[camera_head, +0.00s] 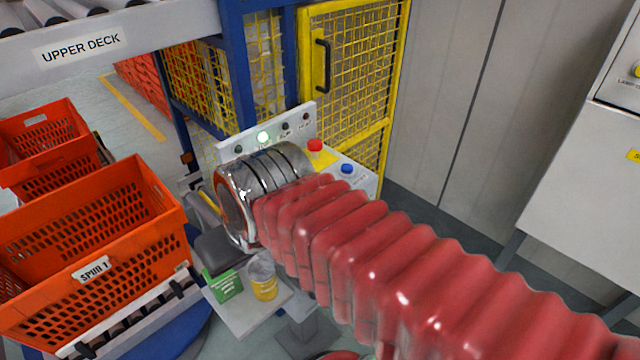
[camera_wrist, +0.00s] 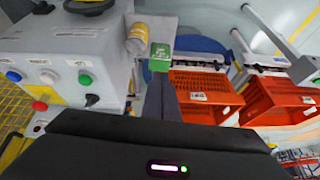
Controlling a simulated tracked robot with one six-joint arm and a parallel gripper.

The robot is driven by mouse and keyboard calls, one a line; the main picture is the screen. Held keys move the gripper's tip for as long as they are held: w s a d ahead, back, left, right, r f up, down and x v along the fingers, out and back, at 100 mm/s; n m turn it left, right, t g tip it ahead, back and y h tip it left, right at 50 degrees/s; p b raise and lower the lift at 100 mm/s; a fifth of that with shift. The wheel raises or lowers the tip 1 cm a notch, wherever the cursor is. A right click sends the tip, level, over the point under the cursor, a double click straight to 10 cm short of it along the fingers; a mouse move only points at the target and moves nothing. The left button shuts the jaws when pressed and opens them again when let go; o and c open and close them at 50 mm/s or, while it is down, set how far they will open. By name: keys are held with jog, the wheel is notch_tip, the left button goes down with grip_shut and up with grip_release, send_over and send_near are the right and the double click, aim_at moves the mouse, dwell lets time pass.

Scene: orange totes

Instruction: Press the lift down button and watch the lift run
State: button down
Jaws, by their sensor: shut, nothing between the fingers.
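The control box (camera_head: 310,116) stands in front of the mesh cage, its face partly hidden by my wrist. In the wrist view the box (camera_wrist: 60,45) is at left, with blue (camera_wrist: 13,76), white (camera_wrist: 48,77), green (camera_wrist: 85,80) and red (camera_wrist: 39,106) controls and a black switch (camera_wrist: 92,100). Labels are too small to read. My gripper (camera_wrist: 161,84) is shut and empty, right of these controls in that view.
A small shelf (camera_head: 245,312) holds a green box (camera_head: 224,286) and a yellow tin (camera_head: 264,285). Orange totes (camera_head: 130,190) stand at left under the upper deck (camera_head: 150,35). The yellow mesh cage (camera_head: 385,80) is behind. A pale cabinet (camera_head: 575,150) is at right.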

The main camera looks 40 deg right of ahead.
jog(key=w+d+r+m+y, duration=0.2)
jog(key=w+d+r+m, duration=0.15)
jog(key=d, duration=0.25)
jog(key=w+d+r+m+y, duration=0.1)
jog(key=w+d+r+m, duration=0.1)
jog(key=w+d+m, duration=0.3)
jog(key=d+r+n+t+h, duration=0.1)
jog(key=d+t+h, duration=0.1)
jog(key=d, duration=1.3)
jog(key=shift+d+t, duration=0.4)
jog(key=shift+t, duration=0.5)
jog(key=shift+n, duration=0.25)
jog(key=shift+s+f, duration=0.1)
jog(key=shift+f, duration=0.05)
jog(key=shift+f, duration=4.25)
jog(key=shift+f, duration=0.1)
jog(key=shift+f, duration=0.25)
